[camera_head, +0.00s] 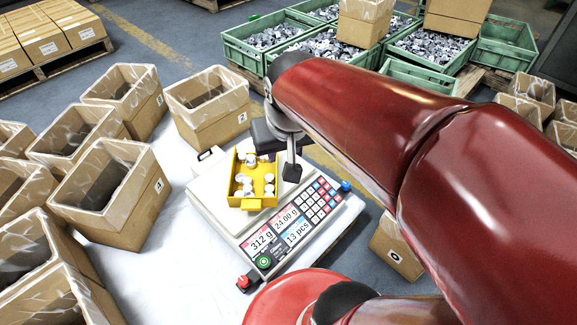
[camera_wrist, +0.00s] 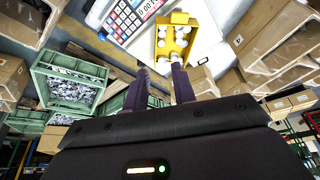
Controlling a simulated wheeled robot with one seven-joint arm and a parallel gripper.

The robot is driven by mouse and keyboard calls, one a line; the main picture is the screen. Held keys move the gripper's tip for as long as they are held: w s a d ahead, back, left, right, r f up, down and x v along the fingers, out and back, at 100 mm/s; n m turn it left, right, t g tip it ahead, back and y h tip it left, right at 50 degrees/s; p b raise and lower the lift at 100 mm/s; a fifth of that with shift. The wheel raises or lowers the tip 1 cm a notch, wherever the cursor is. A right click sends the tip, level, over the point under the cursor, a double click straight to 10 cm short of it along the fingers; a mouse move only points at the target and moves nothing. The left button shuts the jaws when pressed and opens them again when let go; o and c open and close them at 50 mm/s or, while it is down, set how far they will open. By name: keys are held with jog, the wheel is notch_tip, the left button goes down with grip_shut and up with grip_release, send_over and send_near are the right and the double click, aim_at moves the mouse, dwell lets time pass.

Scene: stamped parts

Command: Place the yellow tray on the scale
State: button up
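The yellow tray (camera_head: 266,190) holds several white round parts and sits on the pale plate of the scale (camera_head: 213,190) in the head view. The scale's display reads 312 g and 13 pcs. In the wrist view the tray (camera_wrist: 162,47) is just beyond my fingertips. My gripper (camera_wrist: 161,70) has its two dark fingers apart, with a gap between them. In the head view my gripper (camera_head: 277,160) is at the tray's back right side, and my wrist partly hides it. I cannot tell whether a finger touches the tray.
Cardboard boxes with plastic liners (camera_head: 110,190) crowd the left of the white table (camera_head: 180,262). Green crates of metal parts (camera_head: 262,38) stand behind. A numbered box (camera_head: 395,248) is at the lower right of the scale. My red arm covers the right side.

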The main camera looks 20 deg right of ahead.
jog(key=s+a+n+t, duration=0.1)
jog(key=s, duration=0.6)
jog(key=shift+s+r, duration=0.35)
jog(key=shift+r, duration=0.1)
